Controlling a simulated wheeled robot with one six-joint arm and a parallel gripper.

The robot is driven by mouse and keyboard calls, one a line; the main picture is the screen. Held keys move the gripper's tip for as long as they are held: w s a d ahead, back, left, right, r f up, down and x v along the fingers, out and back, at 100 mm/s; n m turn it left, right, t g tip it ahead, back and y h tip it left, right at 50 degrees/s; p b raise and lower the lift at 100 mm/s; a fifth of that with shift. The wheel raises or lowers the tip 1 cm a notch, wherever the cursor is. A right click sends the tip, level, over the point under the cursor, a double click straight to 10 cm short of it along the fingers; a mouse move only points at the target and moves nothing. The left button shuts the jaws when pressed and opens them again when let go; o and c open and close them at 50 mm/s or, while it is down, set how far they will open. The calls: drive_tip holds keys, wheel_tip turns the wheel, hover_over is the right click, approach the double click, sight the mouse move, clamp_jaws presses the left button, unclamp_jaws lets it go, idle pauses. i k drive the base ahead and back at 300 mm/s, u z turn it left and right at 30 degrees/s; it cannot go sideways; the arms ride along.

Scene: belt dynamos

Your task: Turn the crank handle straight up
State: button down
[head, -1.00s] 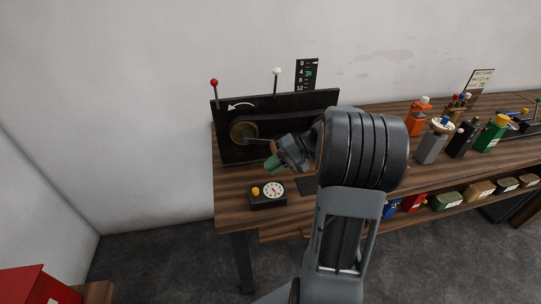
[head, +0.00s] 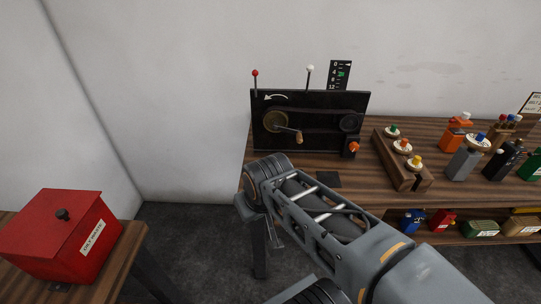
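The belt dynamo is a black panel (head: 340,98) at the back of the wooden workbench, with a white curved arrow at its upper left. A brass-coloured wheel (head: 270,121) sits at the panel's left, and a belt runs right to a smaller dark pulley (head: 350,123). The crank arm points right and slightly down from the wheel. Its wooden handle (head: 299,138) hangs at the arm's end, with nothing touching it. My arm reaches up from the lower right and ends in front of the bench's left edge. My gripper is hidden behind the arm's rounded link.
A red lidded box (head: 65,235) stands on a side table at left. A wooden block with coloured knobs (head: 402,160) and several bottle-like items, such as a grey one (head: 465,160), stand right of the panel. Coloured boxes line the lower shelf. Floor between the tables is clear.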

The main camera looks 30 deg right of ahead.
sight(276, 121)
drive_tip(key=z, duration=0.6)
drive_tip(key=k, duration=0.15)
drive_tip(key=u, duration=1.45)
drive_tip(key=i, duration=0.95)
drive_tip(key=z, duration=0.65)
